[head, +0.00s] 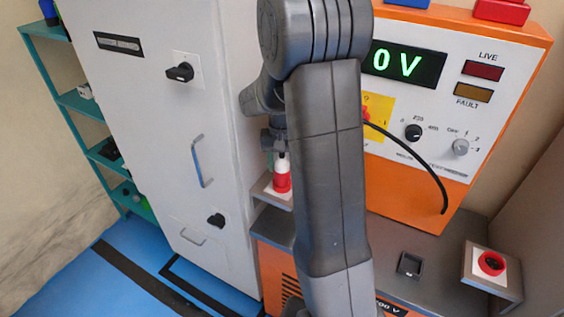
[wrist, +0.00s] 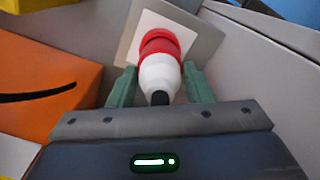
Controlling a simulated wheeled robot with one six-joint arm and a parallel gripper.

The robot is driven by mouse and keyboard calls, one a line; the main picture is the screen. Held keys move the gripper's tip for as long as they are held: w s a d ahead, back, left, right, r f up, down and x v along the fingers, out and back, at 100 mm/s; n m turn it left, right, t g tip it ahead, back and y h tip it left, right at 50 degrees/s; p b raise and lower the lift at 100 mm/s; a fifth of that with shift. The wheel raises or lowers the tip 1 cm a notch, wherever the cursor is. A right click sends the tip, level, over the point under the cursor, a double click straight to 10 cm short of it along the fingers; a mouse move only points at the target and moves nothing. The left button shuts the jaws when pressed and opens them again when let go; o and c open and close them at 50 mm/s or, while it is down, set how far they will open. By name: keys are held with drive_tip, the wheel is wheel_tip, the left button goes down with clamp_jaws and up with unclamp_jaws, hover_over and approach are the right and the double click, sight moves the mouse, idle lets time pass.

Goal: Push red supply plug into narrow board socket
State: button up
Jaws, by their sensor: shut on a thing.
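The red supply plug (wrist: 160,72) has a white body, a red front and a black rear end. My gripper (wrist: 161,80) is shut on it, with one green finger on each side. The plug's red front faces a grey plate with a white square (wrist: 146,24) and overlaps it in the wrist view. Whether it is inside a socket there cannot be seen, because the plug covers that spot. In the head view the plug (head: 282,176) shows left of my arm, tilted, at the small plate (head: 262,186). My gripper (head: 274,148) is partly hidden there.
A second board with a red round socket (head: 491,263) stands at lower right. An orange-edged panel (head: 415,165) reading 0 V has a black cable (head: 425,165) hanging in front. A grey cabinet (head: 150,130) stands close on the left. A small black part (head: 410,264) sits on the bench.

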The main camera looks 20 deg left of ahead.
drive_tip(key=shift+f+b, duration=0.55)
drive_tip(key=shift+f, duration=0.3)
drive_tip(key=o, duration=1.2)
drive_tip(key=shift+c, duration=0.2)
wheel_tip(320, 180, up, 14)
drive_tip(key=shift+f+b, duration=0.1)
drive_tip(key=shift+b, duration=0.5)
drive_tip(key=shift+f, duration=0.1)
wheel_tip(320, 180, down, 13)
drive_tip(key=shift+f+p, duration=0.2)
drive_tip(key=shift+p, duration=0.45)
drive_tip(key=shift+r, duration=0.15)
